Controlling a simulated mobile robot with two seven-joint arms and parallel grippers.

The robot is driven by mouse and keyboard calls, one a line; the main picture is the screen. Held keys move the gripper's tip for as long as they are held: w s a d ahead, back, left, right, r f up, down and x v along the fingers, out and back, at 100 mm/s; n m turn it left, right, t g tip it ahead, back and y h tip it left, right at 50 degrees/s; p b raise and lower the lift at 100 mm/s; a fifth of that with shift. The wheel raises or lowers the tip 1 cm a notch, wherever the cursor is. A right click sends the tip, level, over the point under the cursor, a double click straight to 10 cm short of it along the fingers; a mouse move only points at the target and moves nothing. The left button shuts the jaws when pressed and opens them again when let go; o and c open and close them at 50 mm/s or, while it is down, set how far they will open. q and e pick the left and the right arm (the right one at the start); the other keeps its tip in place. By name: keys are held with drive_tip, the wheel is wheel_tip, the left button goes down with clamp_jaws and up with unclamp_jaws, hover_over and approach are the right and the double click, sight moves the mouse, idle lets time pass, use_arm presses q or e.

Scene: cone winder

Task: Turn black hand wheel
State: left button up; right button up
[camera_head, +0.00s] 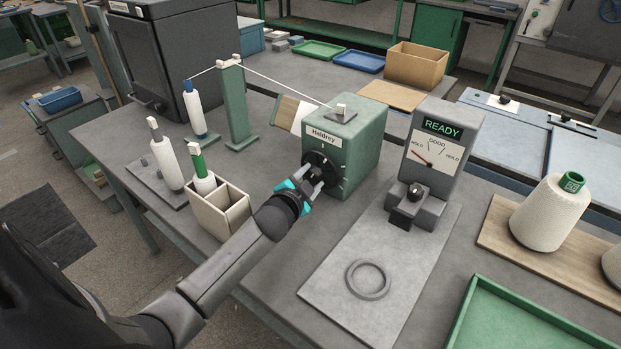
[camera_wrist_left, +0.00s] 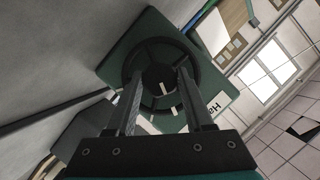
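The black hand wheel (camera_head: 319,168) is on the front face of the green machine box (camera_head: 358,150) labelled "Haldrey". My left gripper (camera_head: 316,178) reaches the wheel from the front and partly covers it. In the left wrist view the wheel's rim (camera_wrist_left: 197,62) and spokes show around a dark hub (camera_wrist_left: 158,77). My left gripper's two fingers (camera_wrist_left: 159,82) stand apart, one on each side of the hub. Whether they press on it cannot be seen. My right gripper is not in view.
A gauge box (camera_head: 437,150) reading "READY" stands right of the machine on a grey plate with a loose ring (camera_head: 367,279). A divided bin (camera_head: 220,210) and yarn bobbins (camera_head: 167,163) stand at the left. A cream cone (camera_head: 549,215) and green tray (camera_head: 535,322) lie right.

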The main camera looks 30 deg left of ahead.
use_arm(q)
clamp_jaws()
drive_tip(key=n+h+p, duration=0.1)
drive_tip(key=n+p, duration=0.1)
drive_tip(key=p, duration=0.3)
drive_tip(key=shift+a+r+g, duration=0.1)
drive_tip(key=shift+r+g, duration=0.1)
drive_tip(key=shift+g, duration=0.1)
drive_tip(key=shift+f+n+h+p, duration=0.15)
drive_tip(key=shift+n+h+p, duration=0.55)
drive_tip(key=shift+n+p, duration=0.1)
drive_tip(key=o, duration=0.5)
unclamp_jaws()
drive_tip(key=shift+s, duration=0.1)
